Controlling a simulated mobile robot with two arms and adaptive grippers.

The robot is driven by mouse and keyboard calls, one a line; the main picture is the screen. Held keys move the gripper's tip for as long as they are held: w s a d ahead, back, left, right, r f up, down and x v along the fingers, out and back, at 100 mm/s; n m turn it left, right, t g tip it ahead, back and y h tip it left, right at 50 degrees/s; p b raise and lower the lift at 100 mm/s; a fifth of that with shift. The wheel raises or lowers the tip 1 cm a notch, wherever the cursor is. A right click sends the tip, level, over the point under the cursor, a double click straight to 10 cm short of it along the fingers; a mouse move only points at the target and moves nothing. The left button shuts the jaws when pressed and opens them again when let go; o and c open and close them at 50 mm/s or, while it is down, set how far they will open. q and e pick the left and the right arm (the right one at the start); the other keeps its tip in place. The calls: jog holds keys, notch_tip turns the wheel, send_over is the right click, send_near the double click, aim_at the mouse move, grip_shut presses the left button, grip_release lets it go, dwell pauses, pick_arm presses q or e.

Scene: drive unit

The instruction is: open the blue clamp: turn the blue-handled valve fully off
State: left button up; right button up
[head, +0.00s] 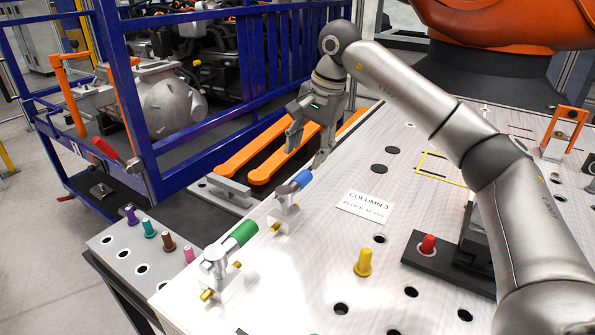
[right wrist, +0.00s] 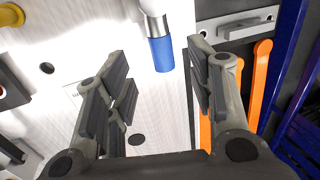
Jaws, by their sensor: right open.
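The blue-handled valve (head: 285,212) stands near the left edge of the white perforated table, with its blue handle (head: 296,182) pointing up and right. My right gripper (head: 307,148) is open and empty just above and beyond the end of the handle. In the right wrist view the blue handle (right wrist: 162,54) shows between the two spread fingertips, apart from both. A silver collar and part of the pale lever show above it, and the rest of the valve is cut off. My left gripper is not in view.
A green-handled valve (head: 222,265) stands nearer on the same edge. Orange bars (head: 255,146) and a blue frame (head: 146,150) lie beyond the gripper. A "COLUMN 3" label (head: 364,207) lies flat.

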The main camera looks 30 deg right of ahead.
jog(key=p, duration=0.1)
send_over(297, 181)
jog(key=s, duration=0.2)
jog(key=f, duration=0.4)
jog(key=shift+w+d+f, duration=0.2)
jog(key=shift+w+d, duration=0.05)
jog(key=shift+d, duration=0.1)
jog(key=x, duration=0.4)
jog(key=shift+w+d+p, duration=0.15)
jog(key=shift+w+p, duration=0.05)
jog(key=shift+p, duration=0.2)
jog(key=shift+f, duration=0.45)
jog(key=shift+w, duration=0.1)
jog(key=shift+c, duration=1)
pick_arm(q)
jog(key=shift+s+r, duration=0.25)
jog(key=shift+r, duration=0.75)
pick_arm(e)
grip_shut()
